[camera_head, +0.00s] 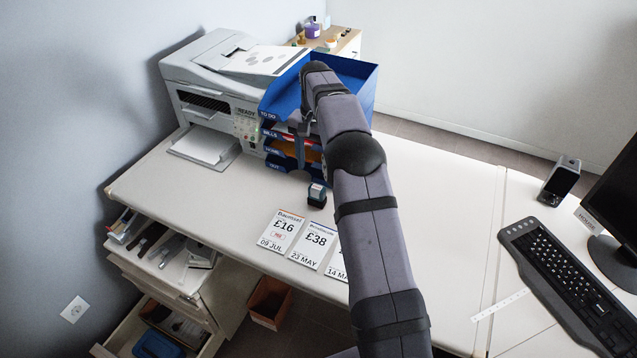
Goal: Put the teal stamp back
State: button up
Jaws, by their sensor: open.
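A small stamp (317,196) with a pale teal top and a dark body stands upright on the white desk, just in front of the blue tray stack (362,98). My arm reaches in from the bottom right, over the desk. My gripper (301,150) hangs from its far end in front of the tray stack's labelled front, above and slightly left of the stamp. It is open, looks empty and is apart from the stamp. My wrist and arm hide part of the gripper and the right side of the tray stack.
Several printed price cards (282,229) lie in front of the stamp, the rightmost partly behind my arm. A printer (205,92) stands left of the trays. An open drawer (160,252) holding loose items juts out at lower left. A keyboard (570,285) lies at right.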

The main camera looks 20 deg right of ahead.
jog(key=s+a+n, duration=0.3)
jog(key=s, duration=0.8)
jog(key=s+a+f+n, duration=0.1)
jog(key=s+a+n, duration=0.1)
jog(key=s, duration=0.9)
jog(key=s+a+f+n, duration=0.1)
jog(key=s+a+n, duration=0.2)
jog(key=s, duration=0.9)
jog(key=shift+a+f+n, duration=0.25)
jog(key=shift+a+n, duration=0.1)
jog(key=shift+n, duration=0.15)
notch_tip(320, 180, up, 7)
jog(key=p, duration=0.7)
notch_tip(320, 180, down, 21)
jog(key=b, duration=2.1)
